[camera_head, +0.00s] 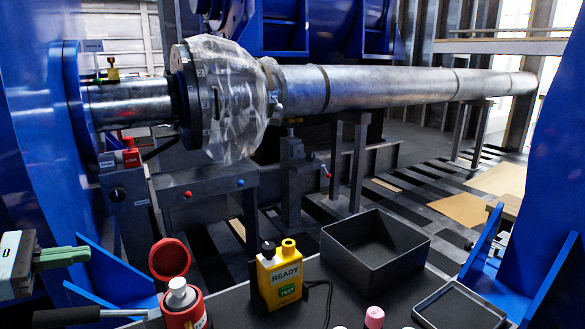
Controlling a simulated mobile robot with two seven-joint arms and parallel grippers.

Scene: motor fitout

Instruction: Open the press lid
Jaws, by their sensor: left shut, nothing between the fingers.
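A red press (192,315) with a white and grey knob on top stands at the bottom left on the dark bench. A round red lid (169,258) is raised at its back edge, its round face turned toward me, so it looks open. My left gripper (80,255) comes in from the left edge, with green fingers that are shut and empty. In the picture it is left of the lid, with a gap between them. My right gripper is not in view.
An open dark bin (400,265) and a shallow tray (462,307) sit further right. A pink-capped item (374,317) is at the front. A long metal shaft (400,87) runs behind, between blue frames.

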